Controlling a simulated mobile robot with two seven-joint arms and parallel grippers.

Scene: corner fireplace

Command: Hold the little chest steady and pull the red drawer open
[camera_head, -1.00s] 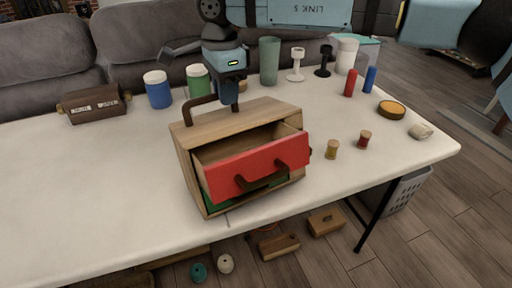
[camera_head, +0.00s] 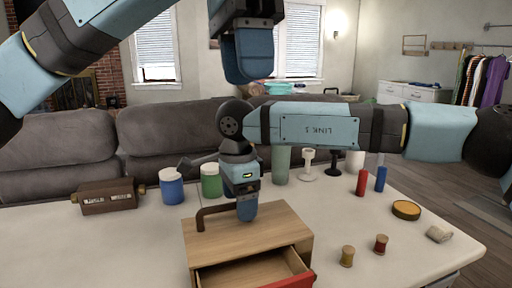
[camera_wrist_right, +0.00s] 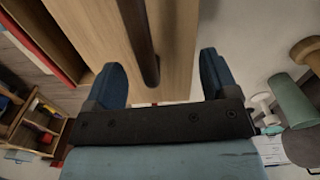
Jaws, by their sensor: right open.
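The little wooden chest (camera_head: 262,228) stands on the white table with a dark brown carry handle (camera_head: 208,212) on top. Its red drawer (camera_head: 292,281) is pulled out at the front, its inside showing; the lower part is cut off by the frame edge. My right gripper (camera_head: 247,207) is low over the chest top at the handle. In the right wrist view my right gripper (camera_wrist_right: 162,82) is open, with the handle bar (camera_wrist_right: 140,45) running between its fingers. My left gripper (camera_head: 249,58) is raised high above the chest, apart from it, seen side-on, so its finger gap is hidden.
Blue (camera_head: 171,186) and green (camera_head: 211,180) jars and a brown box (camera_head: 108,196) stand at the left and back. Two spools (camera_head: 347,256), red and blue cylinders and an orange round tin (camera_head: 406,210) are at the right. The table's left front is clear.

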